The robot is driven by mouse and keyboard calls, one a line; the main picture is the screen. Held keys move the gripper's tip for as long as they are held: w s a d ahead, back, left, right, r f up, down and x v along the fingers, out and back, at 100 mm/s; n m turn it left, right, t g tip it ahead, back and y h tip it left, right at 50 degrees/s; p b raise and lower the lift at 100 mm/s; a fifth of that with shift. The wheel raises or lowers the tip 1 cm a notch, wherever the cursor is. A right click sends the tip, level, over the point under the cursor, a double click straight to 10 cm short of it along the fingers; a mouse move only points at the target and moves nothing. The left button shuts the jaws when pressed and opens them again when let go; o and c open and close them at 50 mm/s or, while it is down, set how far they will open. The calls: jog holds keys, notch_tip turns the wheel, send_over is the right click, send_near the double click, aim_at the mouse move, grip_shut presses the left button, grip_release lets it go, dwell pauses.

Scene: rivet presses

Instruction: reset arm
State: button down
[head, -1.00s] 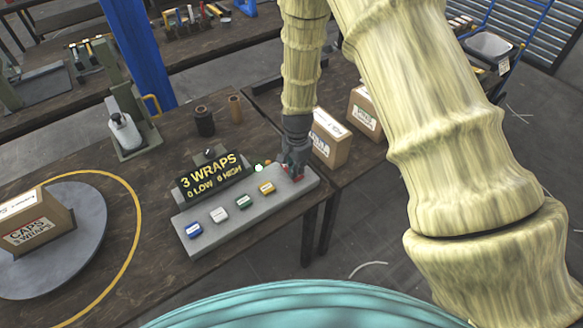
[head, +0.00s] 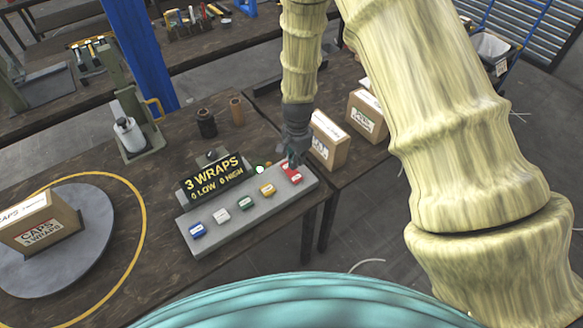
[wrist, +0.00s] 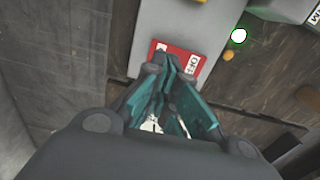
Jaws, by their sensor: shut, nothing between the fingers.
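My gripper (head: 294,158) is shut and empty, just above the red button (head: 292,174) at the right end of the grey button panel (head: 209,240). In the wrist view the closed fingers (wrist: 168,70) overlap the lower part of the red button (wrist: 187,50), whose label is partly hidden. I cannot tell whether the fingertips touch it. The panel also carries blue (head: 197,230), white (head: 221,215), green (head: 245,203) and yellow (head: 267,189) buttons. Its black display (head: 212,178) reads "3 WRAPS, 0 LOW / 0 HIGH". A green-white lamp (head: 260,169) glows near the display.
A box labelled CAPS (head: 40,222) sits on a round grey turntable (head: 88,262) inside a yellow ring at the left. Cardboard boxes (head: 327,142) stand right of my gripper. A press (head: 130,128) and dark cylinders (head: 206,122) stand behind the panel.

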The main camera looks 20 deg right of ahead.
jog(key=shift+r, duration=0.45)
jog(key=s+f+n, duration=0.1)
jog(key=s+f, duration=0.1)
jog(key=f, duration=0.1)
jog(key=s+d+f+n+b, duration=0.1)
jog(key=s+f, duration=0.2)
jog(key=s+d+f+n, duration=0.1)
jog(key=s+f, duration=0.2)
jog(key=shift+s+f+b, duration=0.25)
jog(key=shift+b, duration=0.1)
jog(key=s+f+n+b, duration=0.2)
jog(key=s+f+n, duration=0.3)
jog(key=s, duration=0.9)
jog(key=s+d+f+n+b, duration=0.1)
jog(key=s+f+n, duration=0.4)
jog(key=s, duration=0.9)
notch_tip(320, 180, down, 2)
jog(key=shift+d+f+n+b, duration=0.2)
jog(key=shift+d+n+b, duration=0.1)
jog(key=shift+b, duration=0.55)
